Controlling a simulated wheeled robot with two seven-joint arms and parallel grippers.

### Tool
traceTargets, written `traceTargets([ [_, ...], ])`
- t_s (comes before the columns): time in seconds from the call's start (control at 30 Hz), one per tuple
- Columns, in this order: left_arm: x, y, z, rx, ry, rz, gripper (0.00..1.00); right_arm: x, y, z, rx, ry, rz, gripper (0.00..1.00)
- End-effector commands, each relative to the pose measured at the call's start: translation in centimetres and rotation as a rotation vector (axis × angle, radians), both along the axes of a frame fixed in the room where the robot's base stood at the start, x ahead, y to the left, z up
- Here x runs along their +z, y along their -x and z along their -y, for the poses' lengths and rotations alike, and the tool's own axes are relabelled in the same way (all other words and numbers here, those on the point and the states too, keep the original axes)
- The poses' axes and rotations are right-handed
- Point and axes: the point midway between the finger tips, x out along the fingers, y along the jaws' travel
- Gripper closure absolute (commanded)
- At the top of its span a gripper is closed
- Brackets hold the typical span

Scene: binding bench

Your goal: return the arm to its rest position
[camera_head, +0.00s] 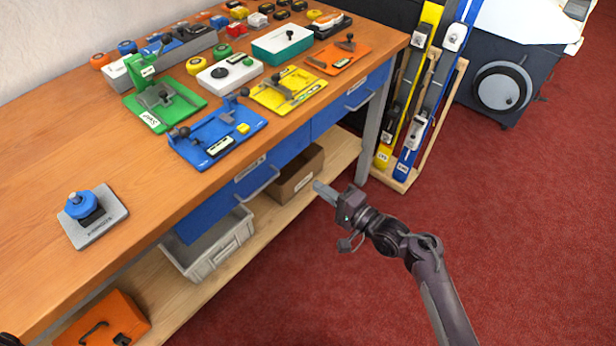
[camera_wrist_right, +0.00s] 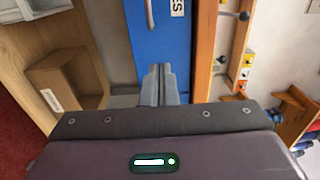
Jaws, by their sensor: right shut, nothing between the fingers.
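My right gripper (camera_head: 325,190) is in front of the bench, over the red carpet side, clear of the bench top. Its arm comes in from the lower right. In the right wrist view the gripper (camera_wrist_right: 159,72) shows its two fingers together, shut with nothing between them. A blue drawer front lies behind the fingers in that view. My left gripper does not show in the head view.
The wooden bench (camera_head: 40,200) holds several coloured fixtures, including a blue one (camera_head: 205,150). Under it stand a cardboard box (camera_head: 290,180), a grey bin (camera_head: 222,255) and an orange case (camera_head: 100,318). A rack (camera_head: 425,130) stands beyond. Red carpet (camera_head: 540,230) is open at right.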

Motion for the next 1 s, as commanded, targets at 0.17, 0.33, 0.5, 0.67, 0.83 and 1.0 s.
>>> traceTargets([
  [0.17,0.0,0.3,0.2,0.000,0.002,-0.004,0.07,0.0,0.7,0.9,0.002,0.000,0.000,1.00],
  [0.33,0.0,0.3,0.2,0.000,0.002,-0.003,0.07,0.0,0.8,0.9,0.002,0.000,0.000,1.00],
  [0.5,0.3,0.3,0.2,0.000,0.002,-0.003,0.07,-2.3,1.1,1.5,-0.028,0.061,-0.008,1.00],
  [0.67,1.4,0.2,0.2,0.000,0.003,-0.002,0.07,-10.8,3.4,4.0,-0.102,0.309,-0.034,1.00],
  [0.83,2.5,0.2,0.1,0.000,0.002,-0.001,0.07,-21.6,9.6,8.1,-0.102,0.675,-0.080,1.00],
  [1.0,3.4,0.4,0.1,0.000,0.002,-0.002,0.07,-30.1,18.6,12.7,0.011,1.019,-0.139,1.00],
])
